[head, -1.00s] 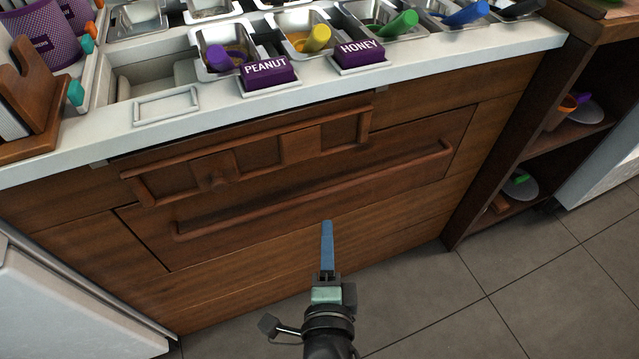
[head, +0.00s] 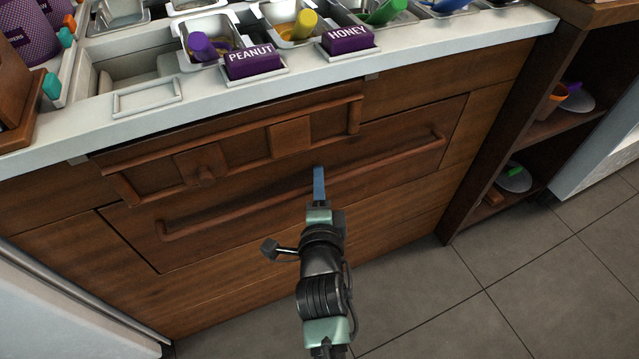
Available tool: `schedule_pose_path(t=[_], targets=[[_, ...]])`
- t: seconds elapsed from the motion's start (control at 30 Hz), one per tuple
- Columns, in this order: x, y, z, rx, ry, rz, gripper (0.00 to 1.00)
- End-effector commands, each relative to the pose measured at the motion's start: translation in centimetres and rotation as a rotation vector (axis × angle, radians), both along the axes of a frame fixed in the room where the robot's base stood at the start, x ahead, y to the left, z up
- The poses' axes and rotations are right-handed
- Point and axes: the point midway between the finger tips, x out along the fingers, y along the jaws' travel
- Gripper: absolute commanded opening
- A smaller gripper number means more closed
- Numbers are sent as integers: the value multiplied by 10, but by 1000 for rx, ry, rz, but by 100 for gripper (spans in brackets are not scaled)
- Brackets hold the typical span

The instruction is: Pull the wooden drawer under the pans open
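The wooden drawer front (head: 400,135) is under the counter and looks flush with the cabinet, shut. A long wooden bar handle (head: 250,211) runs across it, slightly slanted in the head view.
The white counter (head: 420,60) above holds topping pans with coloured scoops and purple PEANUT (head: 252,62) and HONEY (head: 347,38) labels. An open wooden shelf (head: 480,190) stands to the right, a white appliance (head: 70,300) at lower left. The tiled floor in front is clear.

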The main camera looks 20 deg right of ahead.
Motion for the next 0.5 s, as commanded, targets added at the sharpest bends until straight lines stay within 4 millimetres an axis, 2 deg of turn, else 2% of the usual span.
schedule_pose_path(t=[0.17, 0.37, 0.5], targets=[[0, 0, 0, 0, 0, 0, 33], [0, 0, 0, -1, 0, 0, 1], [0, 0, 0, -1, 0, 0, 0]])
